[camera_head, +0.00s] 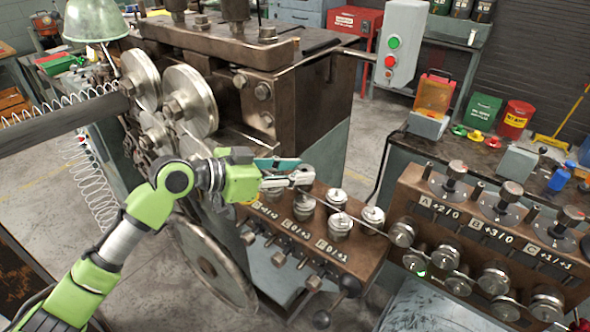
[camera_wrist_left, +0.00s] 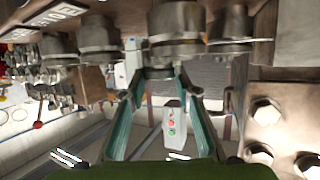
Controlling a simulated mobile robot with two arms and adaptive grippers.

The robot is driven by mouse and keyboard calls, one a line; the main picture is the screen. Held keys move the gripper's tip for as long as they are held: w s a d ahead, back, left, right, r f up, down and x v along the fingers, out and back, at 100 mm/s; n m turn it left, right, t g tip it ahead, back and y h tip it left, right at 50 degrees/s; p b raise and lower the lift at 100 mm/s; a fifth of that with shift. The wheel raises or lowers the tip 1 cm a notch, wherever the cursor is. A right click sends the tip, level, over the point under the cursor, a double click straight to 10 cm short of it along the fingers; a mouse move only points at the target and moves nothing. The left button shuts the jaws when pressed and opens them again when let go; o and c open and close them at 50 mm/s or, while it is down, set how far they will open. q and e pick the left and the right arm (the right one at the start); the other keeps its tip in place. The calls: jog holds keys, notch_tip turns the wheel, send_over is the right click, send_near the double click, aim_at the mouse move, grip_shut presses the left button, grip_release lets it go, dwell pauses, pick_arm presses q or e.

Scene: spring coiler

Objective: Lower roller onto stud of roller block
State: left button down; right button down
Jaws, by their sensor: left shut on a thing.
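My left gripper (camera_head: 304,178) reaches in from the left, above the roller block (camera_head: 348,262) with its D, E and F labels. In the left wrist view its teal fingers (camera_wrist_left: 160,74) converge at the tips. A grey steel roller (camera_wrist_left: 178,30) is at the fingertips there, and its stud contact is hidden. In the head view a roller (camera_head: 303,207) shows just below the fingertips; I cannot tell if it is the held one. Other rollers (camera_head: 340,225) (camera_head: 373,217) stand upright on the block beside it. My right gripper is in neither view.
The coiler machine (camera_head: 300,105) with large feed wheels (camera_head: 190,100) stands behind and left of the gripper. A second roller panel (camera_head: 480,235) labelled A, B and C is at the right. A thin wire (camera_head: 350,215) crosses above the block. A control box (camera_head: 400,45) hangs behind.

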pick_arm(q)
jog(key=shift+f+b, duration=0.85)
jog(key=shift+f, duration=0.35)
